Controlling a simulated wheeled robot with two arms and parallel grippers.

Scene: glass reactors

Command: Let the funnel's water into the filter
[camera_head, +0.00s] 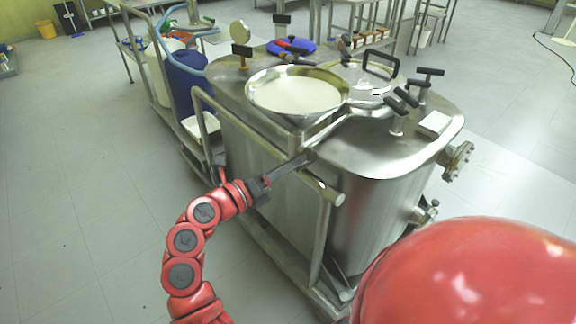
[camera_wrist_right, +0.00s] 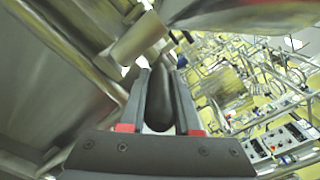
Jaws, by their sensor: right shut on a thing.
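The steel funnel (camera_head: 297,92) sits above the near side of the filter, a large steel vessel (camera_head: 383,172). Pale, whitish liquid fills much of the funnel's bowl. My right gripper (camera_head: 306,157) reaches in below the funnel, at the near side of the vessel. In the right wrist view, its two fingers (camera_wrist_right: 160,78) are shut on a dark rounded handle (camera_wrist_right: 158,103) beneath steel parts. The handle is hidden in the head view, and the funnel's outlet is not clear. My left gripper is not in view.
A steel rail (camera_head: 321,188) runs along the near side of the vessel, close to my right gripper. Clamps with black handles (camera_head: 404,97) stand on the lid. A blue drum (camera_head: 190,82) stands behind left.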

